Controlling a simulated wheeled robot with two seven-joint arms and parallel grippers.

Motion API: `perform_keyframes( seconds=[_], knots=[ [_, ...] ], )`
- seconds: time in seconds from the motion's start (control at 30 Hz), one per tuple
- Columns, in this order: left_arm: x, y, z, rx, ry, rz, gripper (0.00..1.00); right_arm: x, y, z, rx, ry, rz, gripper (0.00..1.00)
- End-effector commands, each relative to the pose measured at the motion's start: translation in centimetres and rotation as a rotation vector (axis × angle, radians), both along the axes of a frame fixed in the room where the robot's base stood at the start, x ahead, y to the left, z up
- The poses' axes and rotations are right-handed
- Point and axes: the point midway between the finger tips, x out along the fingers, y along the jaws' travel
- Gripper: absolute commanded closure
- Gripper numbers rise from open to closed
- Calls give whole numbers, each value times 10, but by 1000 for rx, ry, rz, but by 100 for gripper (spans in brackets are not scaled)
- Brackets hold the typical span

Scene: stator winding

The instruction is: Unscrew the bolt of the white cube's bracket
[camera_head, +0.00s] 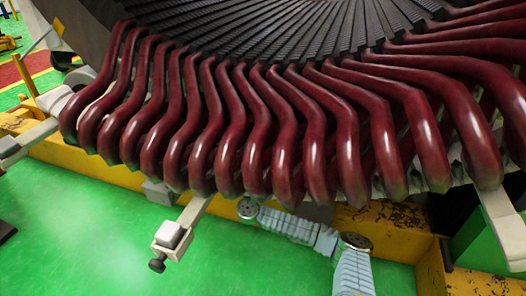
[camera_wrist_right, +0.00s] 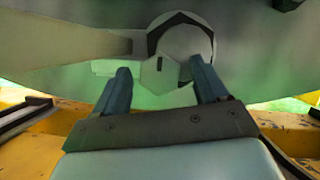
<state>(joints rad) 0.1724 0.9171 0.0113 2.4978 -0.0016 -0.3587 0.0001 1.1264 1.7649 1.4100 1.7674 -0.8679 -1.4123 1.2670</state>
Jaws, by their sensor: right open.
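In the head view, a white cube (camera_head: 171,234) sits on the end of a pale bracket (camera_head: 195,209) that sticks out below the dark red coils. A dark bolt (camera_head: 157,265) with a round head hangs under the cube end. In the right wrist view, my right gripper (camera_wrist_right: 160,66) is open, its two dark fingers apart. A pale hexagonal head (camera_wrist_right: 160,76) shows between the fingertips, with no clear grip on it. A larger round part with a dark rim (camera_wrist_right: 181,38) is just behind it. My left gripper is not in view, and my right gripper is hidden in the head view.
The stator's thick red coils (camera_head: 225,125) hang over the yellow frame (camera_head: 110,168). Other pale brackets stick out at the left (camera_head: 28,140) and right (camera_head: 503,225). My light blue arm links pass beneath the frame. The green floor (camera_head: 75,230) is clear at lower left.

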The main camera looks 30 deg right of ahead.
Motion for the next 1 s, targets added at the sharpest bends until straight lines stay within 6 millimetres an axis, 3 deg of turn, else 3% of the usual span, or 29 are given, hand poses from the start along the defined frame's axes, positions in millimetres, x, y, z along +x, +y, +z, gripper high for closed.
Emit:
perform_keyframes(
  seconds=[0.2, 0.47, 0.83, 1.0],
  knots=[
    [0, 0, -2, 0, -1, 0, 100, 12, -11, 7, -1, 0, 1, 27],
    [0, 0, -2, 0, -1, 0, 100, 13, -12, 7, 0, 1, 2, 27],
    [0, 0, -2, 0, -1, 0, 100, 13, -11, 7, -1, 0, 2, 81],
    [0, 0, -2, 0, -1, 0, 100, 13, -11, 8, -2, 1, 3, 81]
  ],
)
